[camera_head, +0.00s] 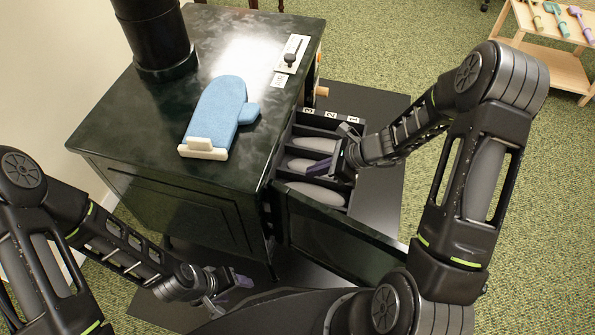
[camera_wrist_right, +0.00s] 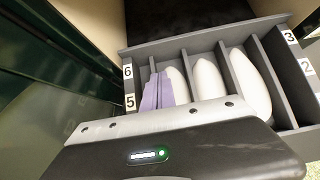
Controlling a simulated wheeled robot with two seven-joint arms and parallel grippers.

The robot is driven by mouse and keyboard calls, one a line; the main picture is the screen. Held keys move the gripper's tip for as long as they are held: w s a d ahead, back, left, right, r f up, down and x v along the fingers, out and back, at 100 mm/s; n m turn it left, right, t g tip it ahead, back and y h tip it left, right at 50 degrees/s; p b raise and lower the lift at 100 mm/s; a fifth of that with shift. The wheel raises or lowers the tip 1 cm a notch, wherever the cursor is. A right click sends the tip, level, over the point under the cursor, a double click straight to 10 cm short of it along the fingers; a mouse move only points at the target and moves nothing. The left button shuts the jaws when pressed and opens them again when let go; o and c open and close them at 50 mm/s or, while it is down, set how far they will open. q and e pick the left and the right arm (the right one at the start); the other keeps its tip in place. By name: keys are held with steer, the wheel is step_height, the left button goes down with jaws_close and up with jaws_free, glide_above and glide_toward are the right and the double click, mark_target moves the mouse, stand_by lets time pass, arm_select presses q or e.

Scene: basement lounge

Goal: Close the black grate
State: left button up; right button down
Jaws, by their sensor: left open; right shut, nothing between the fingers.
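The black stove (camera_head: 170,190) stands at the left in the head view. Its dark front door panel (camera_head: 335,240) is swung open. A dark grey grate-like rack (camera_wrist_right: 200,42) with numbered compartments sticks out of the front opening and holds several white oval pieces (camera_wrist_right: 207,78). My right gripper (camera_head: 320,168) is shut and empty, its purple fingertips (camera_wrist_right: 157,92) over or in a compartment near label 5. I cannot tell whether they touch the rack. My left gripper (camera_head: 236,282) is open and empty, low in front of the stove, apart from the door.
A blue oven mitt (camera_head: 215,112) lies on the stove top beside the black pipe (camera_head: 155,35). A small control plate (camera_head: 291,55) is at the top's right edge. A dark mat (camera_head: 385,190) lies under the stove. A wooden shelf (camera_head: 545,60) stands at upper right; green carpet between is clear.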

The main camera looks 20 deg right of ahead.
steer(key=r+b+x, duration=0.1)
steer(key=x, duration=0.5)
steer(key=w+a+r+b+x, duration=0.1)
steer(key=b+x, duration=0.1)
steer(key=x, duration=0.4)
steer(key=shift+a+f, duration=0.15)
steer(key=shift+a, duration=0.3)
steer(key=shift+w, duration=0.1)
